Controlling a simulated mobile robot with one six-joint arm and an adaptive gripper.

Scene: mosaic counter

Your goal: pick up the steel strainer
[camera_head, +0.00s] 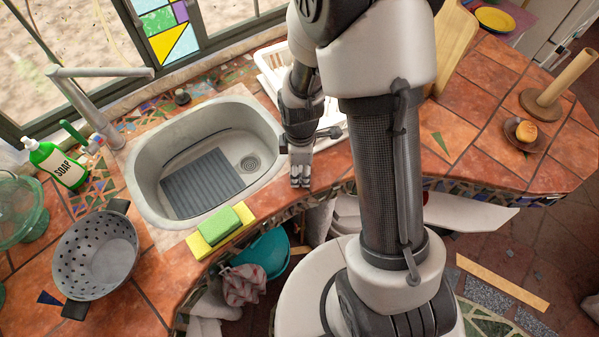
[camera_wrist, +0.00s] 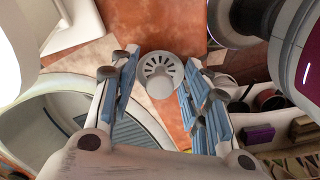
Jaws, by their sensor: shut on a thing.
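The steel strainer (camera_wrist: 162,72) is a small round metal disc with radial slots and a smooth round part, seen in the wrist view between my fingertips. My gripper (camera_head: 300,183) points down by the counter's front edge, right of the sink, in the head view. Its blue-padded fingers reach to both sides of the strainer and are shut on it. The strainer is hidden by my gripper in the head view. I cannot tell whether it touches the counter tiles.
The sink (camera_head: 150,205) lies left of my gripper. A green and yellow sponge (camera_head: 220,228) is at its front rim. A grey colander (camera_head: 97,255) and a soap bottle (camera_head: 58,163) stand further left. A white dish rack (camera_head: 270,75) is behind. Open tile (camera_head: 480,135) lies right.

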